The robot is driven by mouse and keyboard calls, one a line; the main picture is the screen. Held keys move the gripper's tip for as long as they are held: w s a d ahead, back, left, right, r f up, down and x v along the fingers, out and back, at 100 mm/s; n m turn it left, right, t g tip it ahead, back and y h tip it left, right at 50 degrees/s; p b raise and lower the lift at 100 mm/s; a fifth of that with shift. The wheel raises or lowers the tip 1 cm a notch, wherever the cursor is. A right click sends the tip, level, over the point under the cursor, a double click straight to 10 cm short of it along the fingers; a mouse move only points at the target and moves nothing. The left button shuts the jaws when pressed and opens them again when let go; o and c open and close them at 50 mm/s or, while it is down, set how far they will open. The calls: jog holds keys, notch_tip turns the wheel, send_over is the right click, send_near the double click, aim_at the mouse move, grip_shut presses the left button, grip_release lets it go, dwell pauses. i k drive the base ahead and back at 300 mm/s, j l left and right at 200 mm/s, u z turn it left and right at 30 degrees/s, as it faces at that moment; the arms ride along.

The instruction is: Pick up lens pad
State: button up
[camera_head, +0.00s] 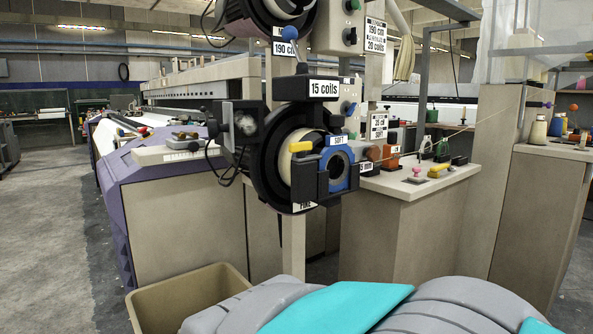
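I cannot make out for sure which thing is the lens pad. Several small items stand on the beige counter (392,186) to the right of the machine, among them a pink knob-like piece (416,172), a low yellow piece (438,170) and a dark piece (459,160). They are too small to name firmly. The round black feeder unit (268,160) with a blue block (337,168) labelled "SOFT" and a yellow tab (301,146) hangs in front of the counter and hides part of its left end. My gripper is not in view; only grey and teal parts of my own body show at the bottom.
A tan open bin (180,300) stands on the floor at lower left. A loom with purple side panels (130,215) stands behind it. Another counter with spools and bottles (560,150) is at the right. The grey floor at far left (45,250) is clear.

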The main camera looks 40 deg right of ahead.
aim_at(415, 178)
jog(key=z, duration=2.05)
